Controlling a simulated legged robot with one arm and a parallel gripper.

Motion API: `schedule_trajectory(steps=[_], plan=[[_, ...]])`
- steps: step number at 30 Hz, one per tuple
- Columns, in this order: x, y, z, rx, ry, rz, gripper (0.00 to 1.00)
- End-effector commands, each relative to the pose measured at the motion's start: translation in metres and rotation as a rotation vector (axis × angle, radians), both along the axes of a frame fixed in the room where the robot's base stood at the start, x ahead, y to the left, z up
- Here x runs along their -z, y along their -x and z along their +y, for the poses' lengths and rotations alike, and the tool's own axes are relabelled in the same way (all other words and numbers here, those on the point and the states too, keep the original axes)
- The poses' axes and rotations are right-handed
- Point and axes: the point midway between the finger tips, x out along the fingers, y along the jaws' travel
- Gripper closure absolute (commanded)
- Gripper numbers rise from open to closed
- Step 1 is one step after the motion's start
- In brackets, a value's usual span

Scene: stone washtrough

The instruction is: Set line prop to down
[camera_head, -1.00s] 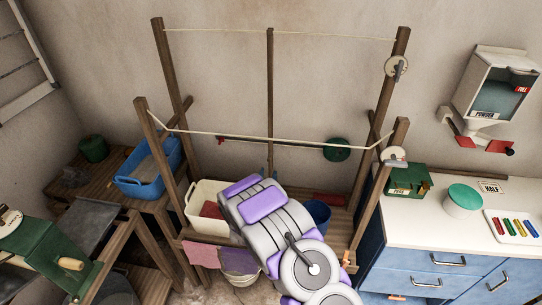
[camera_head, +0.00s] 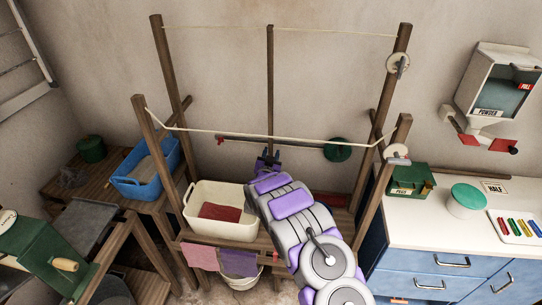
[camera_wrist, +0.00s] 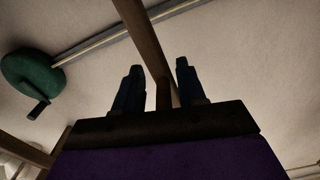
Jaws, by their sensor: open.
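A thin upright wooden pole (camera_head: 270,80), which looks like the line prop, stands at the middle of the drying frame and reaches up to the rear line. My gripper (camera_head: 266,156) is just in front of the pole's lower part, below the front line. In the wrist view my gripper (camera_wrist: 158,66) has its two dark fingers apart, with nothing held. The pole (camera_wrist: 146,42) shows beyond and between them; I cannot tell whether they touch it. The pole's foot is hidden behind my gripper and arm.
A horizontal rod (camera_head: 295,145) with a green disc (camera_head: 337,149) runs along the wall near the pole. The front line (camera_head: 240,131) crosses above my gripper. A cream basket (camera_head: 218,222) stands at left, a blue-fronted counter (camera_head: 440,262) at right.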

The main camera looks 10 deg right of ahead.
Motion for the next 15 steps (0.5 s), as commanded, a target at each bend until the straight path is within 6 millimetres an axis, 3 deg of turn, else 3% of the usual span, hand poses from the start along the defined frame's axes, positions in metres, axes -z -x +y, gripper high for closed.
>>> schedule_trajectory(steps=[8,15], plan=[[-0.0003,-0.0011,-0.0011,0.000,-0.001,0.000,0.60],[-0.0006,-0.0014,-0.0031,0.000,-0.003,-0.001,0.82]])
